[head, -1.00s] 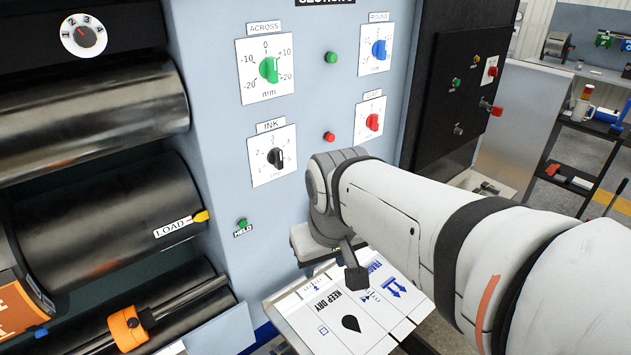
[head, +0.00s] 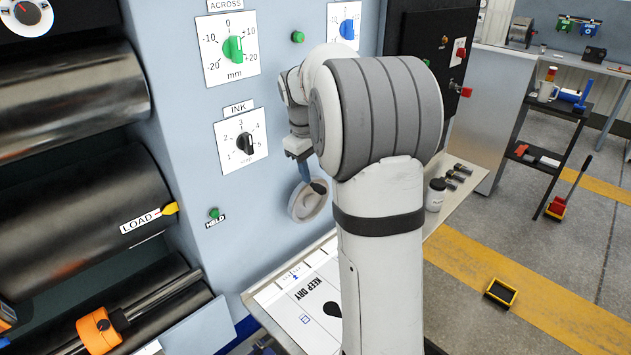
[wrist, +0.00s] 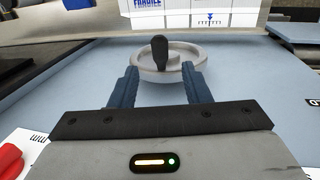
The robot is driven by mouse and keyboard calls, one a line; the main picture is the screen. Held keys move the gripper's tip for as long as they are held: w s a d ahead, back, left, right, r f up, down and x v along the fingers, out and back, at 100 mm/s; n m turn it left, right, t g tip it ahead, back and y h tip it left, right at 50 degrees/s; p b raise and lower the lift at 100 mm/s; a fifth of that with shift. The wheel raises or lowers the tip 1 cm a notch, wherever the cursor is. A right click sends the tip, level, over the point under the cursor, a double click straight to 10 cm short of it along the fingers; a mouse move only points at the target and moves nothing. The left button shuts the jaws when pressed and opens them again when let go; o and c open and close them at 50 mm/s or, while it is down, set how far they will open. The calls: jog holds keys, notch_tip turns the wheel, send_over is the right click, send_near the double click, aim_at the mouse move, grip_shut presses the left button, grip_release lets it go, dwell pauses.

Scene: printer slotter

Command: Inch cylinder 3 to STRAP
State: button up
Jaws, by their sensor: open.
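The dark cylinder (head: 70,200) at left carries a white LOAD label (head: 140,219) beside a yellow pointer (head: 171,208). No STRAP label shows. A pale handwheel (head: 296,208) with a dark crank knob (head: 319,186) is mounted low on the blue-grey panel. My gripper (head: 299,158) is just above the handwheel, with its blue fingers pointing toward it. In the wrist view my gripper (wrist: 160,68) is open, and the handwheel (wrist: 150,74) and its upright knob (wrist: 160,50) lie ahead, beyond and between the fingertips. I see no contact with the knob.
The panel holds an ACROSS dial (head: 234,48), an INK dial (head: 245,143) and a green HELD button (head: 214,213). A printed sheet (head: 290,295) lies on the tray below the handwheel. A white jar (head: 435,195) stands on the ledge at right.

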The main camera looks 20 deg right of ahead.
aim_at(318, 185)
jog(key=f, duration=0.2)
jog(key=d+f, duration=0.1)
jog(key=f, duration=0.2)
jog(key=shift+w+f, duration=0.1)
jog(key=shift+w, duration=0.05)
grip_shut()
dwell(0.4)
